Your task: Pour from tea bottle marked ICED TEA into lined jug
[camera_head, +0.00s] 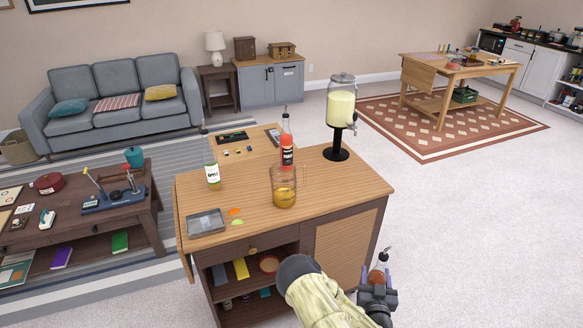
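A clear glass jug (284,189) stands on the wooden cabinet top, with amber liquid in its lower part; its lines are too small to make out. My gripper (379,279) is low in the picture, to the right of the cabinet front. Its fingers are on both sides of a small bottle (378,271) with reddish-brown contents and a dark pourer, and it appears shut on it. The bottle tilts slightly right, apart from the jug. No ICED TEA marking shows on it from here; its lower part is hidden by the gripper.
Open floor lies to the right.

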